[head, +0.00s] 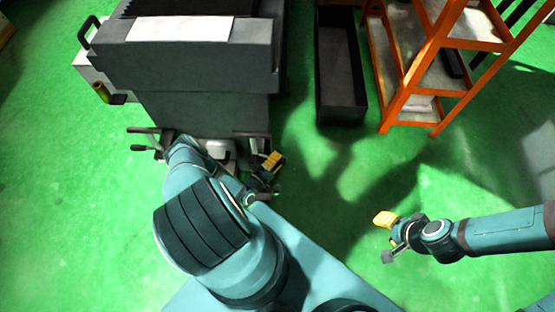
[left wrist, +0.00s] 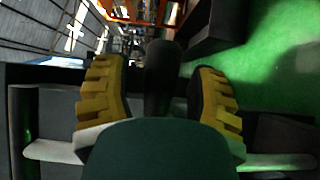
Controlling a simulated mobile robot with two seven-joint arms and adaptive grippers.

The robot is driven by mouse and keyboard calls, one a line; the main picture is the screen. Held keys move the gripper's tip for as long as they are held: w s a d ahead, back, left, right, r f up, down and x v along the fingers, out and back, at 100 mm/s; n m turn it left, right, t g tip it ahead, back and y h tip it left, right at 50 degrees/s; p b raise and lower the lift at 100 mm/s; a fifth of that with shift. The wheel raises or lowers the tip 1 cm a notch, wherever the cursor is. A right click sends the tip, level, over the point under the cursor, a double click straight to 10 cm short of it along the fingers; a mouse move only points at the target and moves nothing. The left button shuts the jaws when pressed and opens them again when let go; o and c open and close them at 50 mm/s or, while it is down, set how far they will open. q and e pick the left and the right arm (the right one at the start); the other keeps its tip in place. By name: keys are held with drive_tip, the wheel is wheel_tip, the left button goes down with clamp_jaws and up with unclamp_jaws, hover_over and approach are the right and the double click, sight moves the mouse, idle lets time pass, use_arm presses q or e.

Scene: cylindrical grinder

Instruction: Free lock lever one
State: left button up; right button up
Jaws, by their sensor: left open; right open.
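My left gripper (head: 267,166) is at the front right corner of the grinder (head: 185,60) in the head view. In the left wrist view its two yellow-padded fingers stand open. A dark round-ended handle (left wrist: 162,76) that looks like a lock lever shows between the fingers, with a gap on both sides. Whether it is lock lever one, I cannot tell. A dark bar (head: 250,134) at the machine's front shows just above the left gripper in the head view. More lever-like handles (head: 148,131) stick out at the machine's front left. My right gripper (head: 387,234) is open and empty over the green floor.
A long dark open bin (head: 341,112) stands on the floor right of the grinder. An orange shelf rack (head: 409,112) stands beside it at the upper right. The green floor (head: 340,195) between my two grippers is clear. My left arm hides part of the machine's front.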

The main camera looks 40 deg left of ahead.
use_arm(q)
drive_tip(key=shift+o, duration=0.2)
clamp_jaws()
